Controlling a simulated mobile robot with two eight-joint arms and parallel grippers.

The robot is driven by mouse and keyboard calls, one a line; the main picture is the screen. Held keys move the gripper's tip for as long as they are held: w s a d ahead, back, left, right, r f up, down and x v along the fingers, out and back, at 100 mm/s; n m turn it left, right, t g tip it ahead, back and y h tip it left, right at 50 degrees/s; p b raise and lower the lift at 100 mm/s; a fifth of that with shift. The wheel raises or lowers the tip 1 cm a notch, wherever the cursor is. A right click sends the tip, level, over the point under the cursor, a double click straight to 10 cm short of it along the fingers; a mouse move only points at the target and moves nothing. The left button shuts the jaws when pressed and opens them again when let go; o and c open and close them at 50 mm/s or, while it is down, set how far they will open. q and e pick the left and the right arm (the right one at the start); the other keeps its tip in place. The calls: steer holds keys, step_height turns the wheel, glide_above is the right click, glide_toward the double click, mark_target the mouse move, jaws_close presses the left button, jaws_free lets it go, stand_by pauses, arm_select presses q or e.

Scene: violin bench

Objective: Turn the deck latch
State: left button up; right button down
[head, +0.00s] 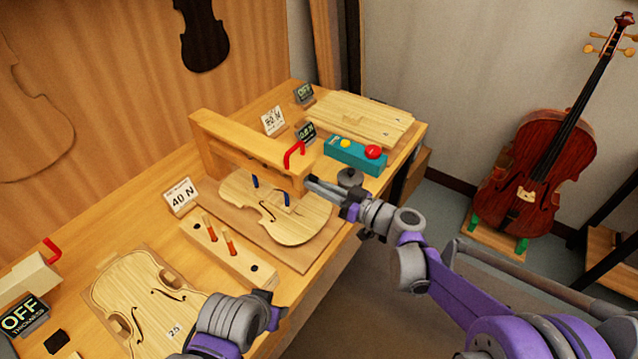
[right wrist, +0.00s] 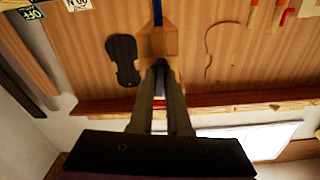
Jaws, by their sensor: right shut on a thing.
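The red lever (head: 293,153), likely the deck latch, stands at the near end of the wooden bridge (head: 235,130) on the bench. My right gripper (head: 308,182) is shut at the bridge's near post, just below the lever's visible part. In the right wrist view, the fingers (right wrist: 160,68) close in front of a wooden part (right wrist: 158,45), with a bit of red between them. The exact grip is hidden. My left gripper (head: 272,311) is low over the bench near the lower violin plate; its jaws are not clear.
A violin plate (head: 305,222) with blue pegs lies under the bridge. A teal box (head: 355,156) with red and yellow buttons and a dark round knob (head: 349,177) are close to my right gripper. A wooden block (head: 228,253) holds orange-handled tools. A cello (head: 535,185) stands at right.

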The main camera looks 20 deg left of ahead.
steer(key=shift+n, duration=0.9)
steer(key=c, duration=0.9)
jaws_free()
steer(key=shift+d, duration=0.1)
steer(key=v, duration=1)
steer(key=shift+s+d+b, duration=0.15)
steer(key=shift+d+b, duration=0.15)
